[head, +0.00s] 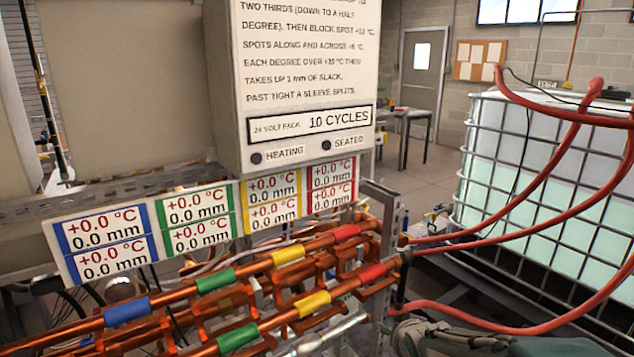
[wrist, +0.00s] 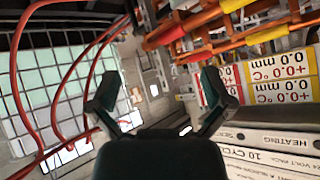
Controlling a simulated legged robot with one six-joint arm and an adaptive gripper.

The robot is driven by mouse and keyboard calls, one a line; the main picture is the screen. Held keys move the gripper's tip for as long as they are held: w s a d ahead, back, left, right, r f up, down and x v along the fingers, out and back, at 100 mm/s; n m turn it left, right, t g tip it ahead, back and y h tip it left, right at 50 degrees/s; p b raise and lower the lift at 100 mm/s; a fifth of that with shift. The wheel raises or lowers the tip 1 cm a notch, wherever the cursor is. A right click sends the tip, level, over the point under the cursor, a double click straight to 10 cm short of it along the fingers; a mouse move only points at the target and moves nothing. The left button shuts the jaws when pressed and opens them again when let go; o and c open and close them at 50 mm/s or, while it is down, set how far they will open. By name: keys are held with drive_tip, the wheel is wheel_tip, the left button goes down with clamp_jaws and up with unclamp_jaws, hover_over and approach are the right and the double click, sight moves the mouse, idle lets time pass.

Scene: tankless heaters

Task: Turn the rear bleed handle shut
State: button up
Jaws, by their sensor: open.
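I cannot pick out a rear bleed handle for certain in either view. A small blue part (head: 437,213) shows behind the rack's right post in the head view, too small to identify. Copper pipes with blue, green, yellow and red bands run across the lower head view; a red band (head: 372,274) marks the nearer pipe's right end. My gripper (wrist: 160,78) is open and empty in the wrist view, its two dark fingers spread wide. The banded pipes lie beyond it, at the upper right there. A grey-green part of my arm shows at the head view's bottom right.
A label strip (head: 187,222) and a sign box (head: 300,85) stand above the pipes. Red hoses (head: 530,172) loop across the right side towards a caged white tank (head: 545,165). A table (head: 408,118) and open floor lie behind.

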drive_tip(key=s+r+n+g, duration=0.1)
drive_tip(key=s+r+g, duration=0.1)
drive_tip(key=s, duration=0.9)
drive_tip(key=s+r+n+g, duration=0.2)
drive_tip(key=s+r, duration=0.3)
drive_tip(key=s, duration=0.6)
drive_tip(key=shift+a+r+n, duration=0.3)
drive_tip(key=shift+a, duration=0.05)
